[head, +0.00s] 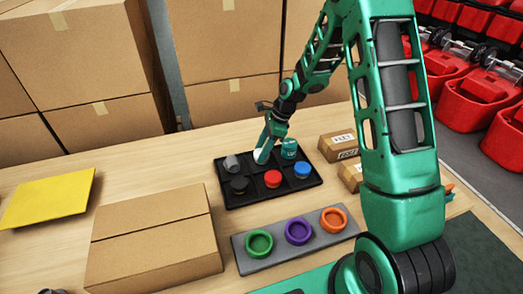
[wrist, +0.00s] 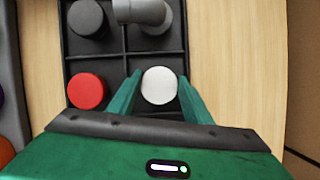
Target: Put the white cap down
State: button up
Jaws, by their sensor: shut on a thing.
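The white cap (wrist: 159,85) is between the two fingers of my gripper (wrist: 158,92) in the wrist view. My gripper is shut on it, with a finger on each side. In the head view my gripper (head: 263,153) points down at the back middle compartment of the black divided tray (head: 234,203). The cap is over or in that compartment; I cannot tell whether it touches the tray floor. The red cap (head: 272,178) is in the front middle compartment, also seen in the wrist view (wrist: 86,91).
The tray also holds a black cap (head: 239,185), a blue cap (head: 302,169), a grey elbow fitting (head: 231,163) and a teal container (head: 289,149). A grey holder (head: 270,262) with green, purple and orange rings lies in front. Small cardboard boxes (head: 338,145) stand to the right.

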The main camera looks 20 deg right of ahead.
jog(key=o, duration=1.2)
jog(key=shift+f, duration=0.1)
jog(key=shift+o, duration=0.2)
jog(key=v, duration=1.2)
